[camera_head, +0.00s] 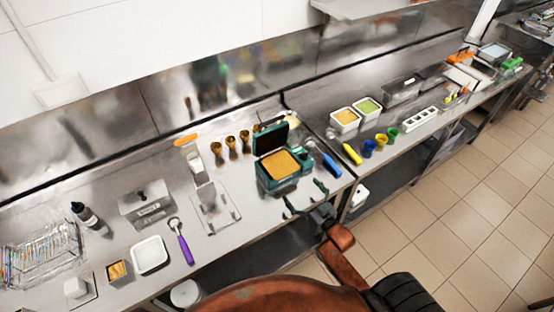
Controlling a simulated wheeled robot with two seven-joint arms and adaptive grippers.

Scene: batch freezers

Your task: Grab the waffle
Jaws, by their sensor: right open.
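The waffle (278,165) is golden-brown and square. It lies in the lower half of a dark green waffle maker (264,186), whose lid stands open at the back. My right gripper (305,199) is just in front of the waffle maker, near the counter's front edge. Its dark fingers are spread apart with nothing between them. I cannot tell its exact height over the counter. My left gripper does not show.
A metal press stand (203,186) is left of the waffle maker, with several cones (230,142) behind. A purple-handled scoop (184,247) and white tray (150,254) are at left.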

